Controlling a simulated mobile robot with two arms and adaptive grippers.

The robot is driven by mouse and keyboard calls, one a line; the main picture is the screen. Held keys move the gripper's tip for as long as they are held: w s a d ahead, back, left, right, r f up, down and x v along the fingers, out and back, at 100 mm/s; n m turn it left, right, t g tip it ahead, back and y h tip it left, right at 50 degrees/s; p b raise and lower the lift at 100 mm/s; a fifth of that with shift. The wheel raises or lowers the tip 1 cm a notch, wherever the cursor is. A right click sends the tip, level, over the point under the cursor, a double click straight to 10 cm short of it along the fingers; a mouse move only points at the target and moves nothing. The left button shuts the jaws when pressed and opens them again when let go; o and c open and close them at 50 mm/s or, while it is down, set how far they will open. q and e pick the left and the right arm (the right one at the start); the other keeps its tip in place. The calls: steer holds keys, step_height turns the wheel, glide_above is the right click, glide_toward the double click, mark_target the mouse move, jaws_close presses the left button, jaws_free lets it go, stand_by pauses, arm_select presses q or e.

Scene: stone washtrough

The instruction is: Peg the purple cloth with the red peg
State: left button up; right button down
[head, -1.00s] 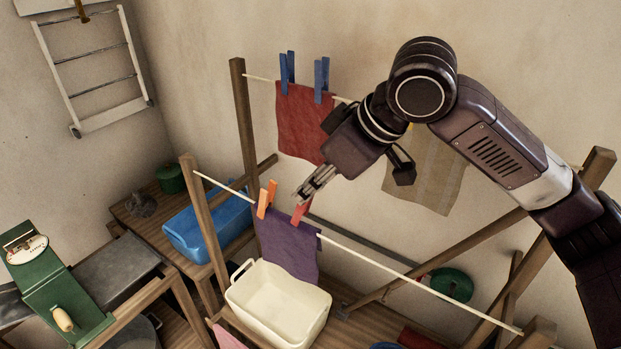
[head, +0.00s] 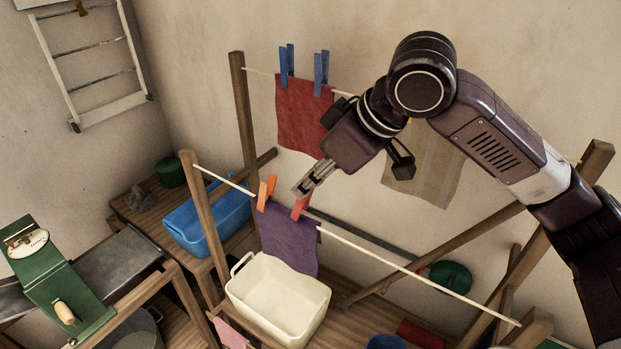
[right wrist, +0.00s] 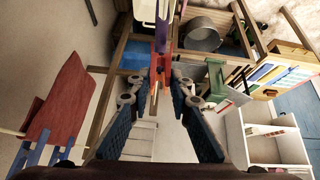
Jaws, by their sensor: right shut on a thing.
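The purple cloth (head: 288,240) hangs over the front line, above the cream basin. An orange peg (head: 266,193) is on its upper left edge. The red peg (head: 299,207) stands upright at the line, at the cloth's upper right part. My right gripper (head: 301,190) comes from above and is shut on the top of the red peg. In the right wrist view the red peg (right wrist: 158,68) is between the fingertips (right wrist: 159,84), with its far end against the purple cloth (right wrist: 165,36). How deep the peg sits over the cloth is hard to tell. My left gripper is not in view.
Behind, a red cloth (head: 302,115) hangs from blue pegs, and a beige striped cloth (head: 425,180) hangs right of it. The cream basin (head: 278,300) and blue tub (head: 206,225) stand below. Wooden posts (head: 203,225) hold the lines. The front line is bare to the right.

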steer(key=shift+f, duration=0.1)
steer(key=shift+w+f+b, duration=0.1)
steer(key=shift+f+b, duration=0.55)
steer(key=shift+f, duration=0.8)
steer(key=c, duration=1.4)
jaws_free()
step_height(320, 180, up, 8)
steer(key=p, duration=0.1)
